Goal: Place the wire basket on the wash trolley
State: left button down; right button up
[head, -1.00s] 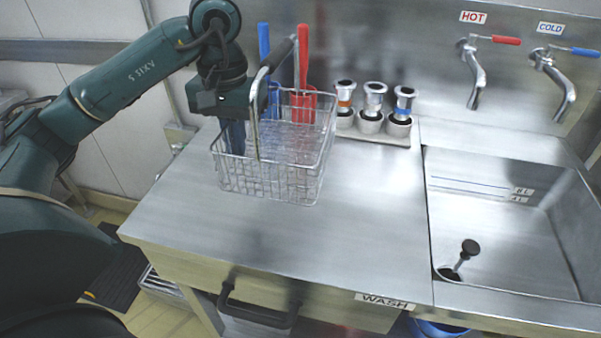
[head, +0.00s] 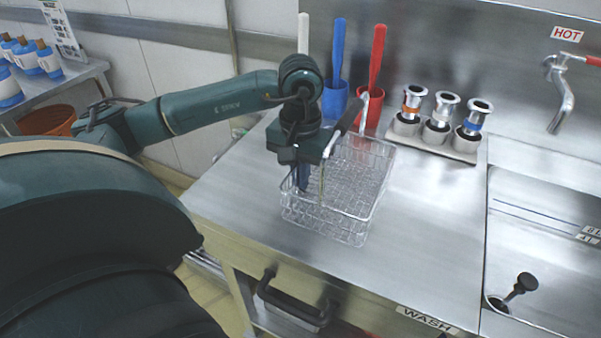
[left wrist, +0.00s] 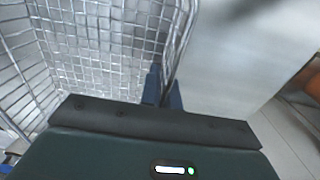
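The wire basket (head: 345,215) is an open mesh box with a raised handle, upright on or just above the steel top (head: 430,240) marked WASH. I cannot tell whether its base touches. My left gripper (head: 303,185) points down at the basket's left side. In the left wrist view its blue fingers (left wrist: 163,92) sit close together on either side of the wall of the basket (left wrist: 105,45), pinching its rim. The fingertips are partly hidden by mesh in the head view. My right gripper is out of view. No separate trolley labelled as such is identifiable.
Blue (head: 335,102) and red (head: 368,113) pots with upright tools stand behind the basket. A holder with metal-topped items (head: 437,140) is to their right. A sink (head: 530,250) lies at far right. A black handle (head: 290,300) is on the front. Steel top is clear between basket and sink.

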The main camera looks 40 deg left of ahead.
pick_arm(q)
jog(key=c, duration=2.1)
grip_release()
jog(key=shift+f, duration=0.2)
jog(key=o, duration=0.5)
jog(key=shift+c, duration=0.2)
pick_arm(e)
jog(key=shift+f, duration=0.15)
pick_arm(q)
jog(key=shift+r, duration=0.1)
jog(key=shift+r, duration=0.25)
notch_tip(320, 180, up, 11)
jog(key=shift+f+p, duration=0.1)
jog(key=shift+p, duration=0.3)
jog(key=shift+r, duration=0.5)
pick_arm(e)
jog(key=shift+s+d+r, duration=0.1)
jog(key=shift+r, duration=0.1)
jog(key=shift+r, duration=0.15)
